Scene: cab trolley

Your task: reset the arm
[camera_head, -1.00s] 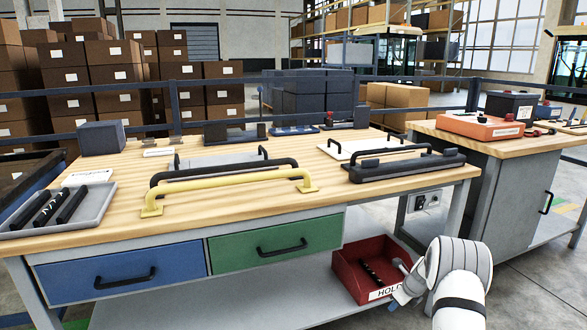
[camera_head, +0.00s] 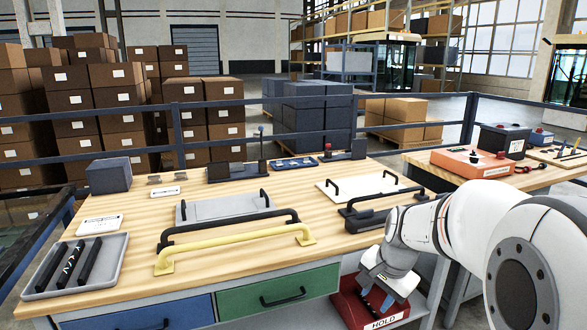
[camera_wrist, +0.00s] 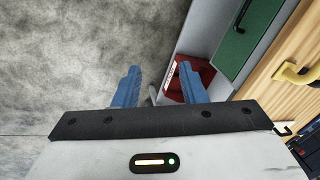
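My gripper (camera_head: 378,292) hangs at the lower right in the head view, in front of the workbench edge and over the red HOLD bin (camera_head: 352,308), part of which it hides. In the wrist view my gripper (camera_wrist: 158,74) shows two blue fingers standing apart with nothing between them. The red bin (camera_wrist: 202,80) shows beyond the right finger, and grey floor (camera_wrist: 70,60) lies beyond the left one.
The workbench (camera_head: 225,250) carries a yellow handle (camera_head: 235,246), black handles and a grey tray (camera_head: 95,275) with black bars. Blue (camera_head: 140,316) and green (camera_head: 280,292) drawers are shut. A second bench with an orange box (camera_head: 478,162) stands at the right.

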